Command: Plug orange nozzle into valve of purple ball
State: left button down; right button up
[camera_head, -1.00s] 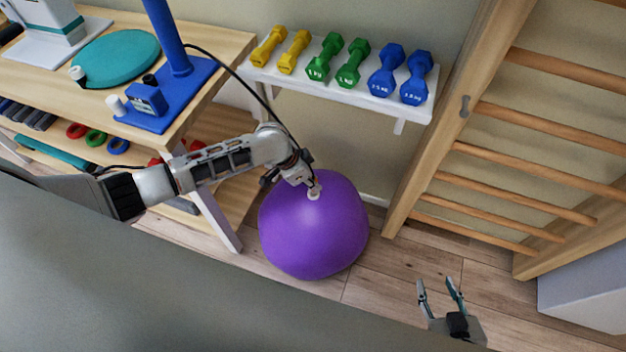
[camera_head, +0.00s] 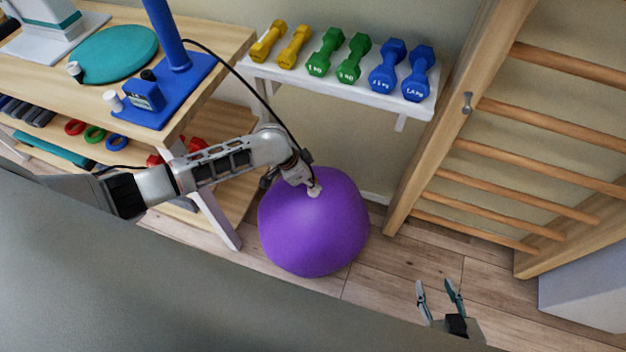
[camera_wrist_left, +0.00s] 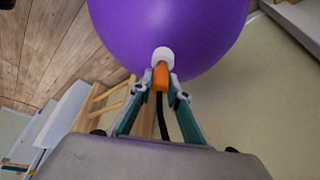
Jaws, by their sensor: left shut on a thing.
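The purple ball (camera_head: 314,235) stands on the floor below the dumbbell shelf, and it fills the top of the left wrist view (camera_wrist_left: 170,22). Its white valve (camera_wrist_left: 163,55) faces my left gripper. My left gripper (camera_wrist_left: 161,82) is shut on the orange nozzle (camera_wrist_left: 161,76), with the black hose running back between the fingers. The nozzle's front end meets the white valve in the left wrist view; how deep it sits is hidden. In the head view the left gripper (camera_head: 311,184) is at the ball's top. My right gripper (camera_head: 440,302) is open and empty, low at the right.
A blue pump (camera_head: 150,100) stands on the wooden table (camera_head: 215,30), and its black hose (camera_head: 240,80) runs to my left gripper. A white shelf (camera_head: 335,92) holds several dumbbells. Wooden wall bars (camera_head: 440,120) stand to the right. The floor (camera_head: 400,275) right of the ball is clear.

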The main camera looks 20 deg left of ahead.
pick_arm(q)
jog(key=shift+f, duration=0.35)
dwell(0.5)
jog(key=c, duration=1.8)
grip_release()
jog(key=shift+c, duration=0.2)
